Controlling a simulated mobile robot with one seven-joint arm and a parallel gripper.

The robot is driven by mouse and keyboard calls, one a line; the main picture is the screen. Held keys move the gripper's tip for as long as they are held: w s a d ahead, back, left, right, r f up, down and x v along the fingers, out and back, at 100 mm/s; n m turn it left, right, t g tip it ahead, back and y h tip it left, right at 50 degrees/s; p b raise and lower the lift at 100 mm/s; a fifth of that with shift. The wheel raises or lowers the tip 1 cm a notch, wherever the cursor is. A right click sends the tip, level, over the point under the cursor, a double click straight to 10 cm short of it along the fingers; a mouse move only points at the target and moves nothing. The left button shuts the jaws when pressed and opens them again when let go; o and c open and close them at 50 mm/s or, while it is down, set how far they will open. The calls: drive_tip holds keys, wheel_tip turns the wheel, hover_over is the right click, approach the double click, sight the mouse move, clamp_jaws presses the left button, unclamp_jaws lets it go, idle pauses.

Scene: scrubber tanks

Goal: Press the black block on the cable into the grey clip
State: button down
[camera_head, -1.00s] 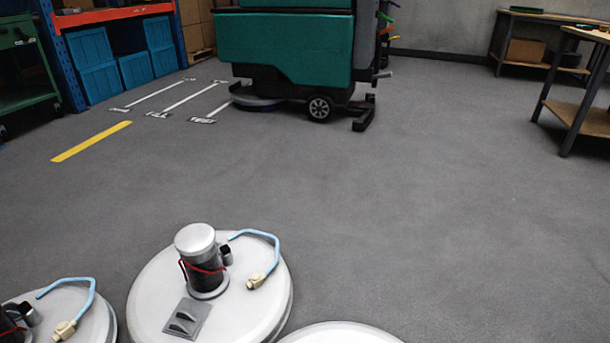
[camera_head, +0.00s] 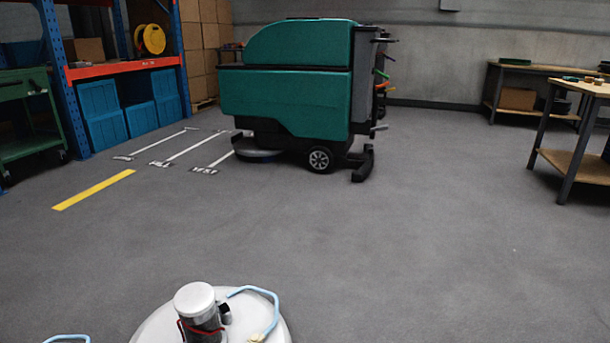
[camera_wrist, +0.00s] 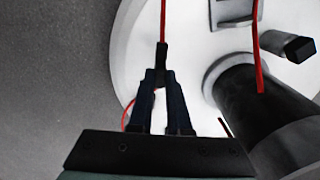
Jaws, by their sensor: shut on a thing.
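In the wrist view my gripper (camera_wrist: 161,76) is shut on a small black block (camera_wrist: 162,54) on a red cable (camera_wrist: 164,18). The block stands out just beyond the fingertips, over the pale round lid (camera_wrist: 140,28). The grey clip (camera_wrist: 232,12) is at the top, right of the block and apart from it, partly cut off by the frame. Another run of red cable passes in front of the clip. In the head view the lid (camera_head: 158,328) is at the bottom edge. My gripper, the block and the clip are not in that view.
A dark cylinder (camera_wrist: 262,98) with a black side stub (camera_wrist: 299,48) rises from the lid close to the right of my gripper. In the head view its white cap (camera_head: 194,297) shows, beside a light-blue cable (camera_head: 276,302). A green scrubber (camera_head: 285,95) stands farther back on open floor.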

drive_tip(key=shift+r+p, duration=0.3)
drive_tip(key=shift+r, duration=0.3)
drive_tip(key=shift+f, duration=0.15)
drive_tip(key=s+d+p, duration=0.3)
drive_tip(key=s+d, duration=0.2)
drive_tip(key=d, duration=0.5)
drive_tip(key=shift+p, duration=0.5)
drive_tip(key=shift+w, duration=0.1)
drive_tip(key=shift+f+b, duration=1.7)
drive_tip(key=shift+f, duration=0.55)
drive_tip(key=shift+f+p, duration=0.1)
drive_tip(key=shift+p, duration=0.2)
